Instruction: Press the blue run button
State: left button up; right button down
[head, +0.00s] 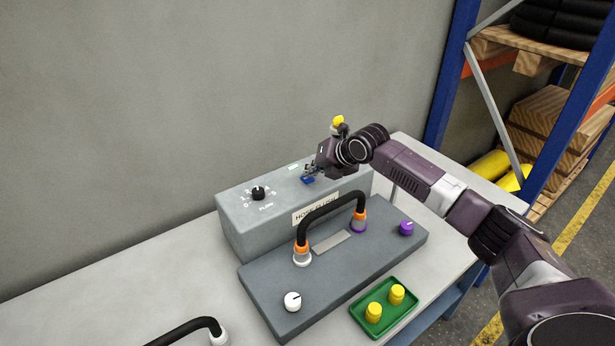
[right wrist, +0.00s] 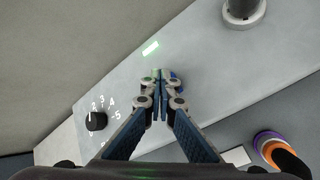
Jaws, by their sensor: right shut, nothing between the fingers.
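My right gripper (head: 308,173) reaches in from the right and points down at the top of the grey control box (head: 240,231). In the right wrist view the gripper (right wrist: 160,76) has its two fingertips together with nothing between them. A bit of the blue run button (right wrist: 177,80) shows just right of the fingertips, mostly hidden behind them. I cannot tell whether the tips touch it. In the head view blue shows at the fingertips, but button and finger are hard to tell apart there. My left gripper is not in view.
A black flow dial (head: 258,193) sits on the box. In front, a grey plate (head: 265,283) carries a black hose with orange collars, a white knob (head: 292,301) and a purple knob (head: 406,228). A green tray (head: 357,310) holds two yellow pieces. A wall stands behind.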

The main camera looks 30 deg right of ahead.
dwell(0.3)
jog(key=shift+r+p, duration=0.85)
jog(key=shift+r, duration=0.05)
notch_tip(320, 180, up, 5)
jog(key=p, duration=0.4)
dwell(0.6)
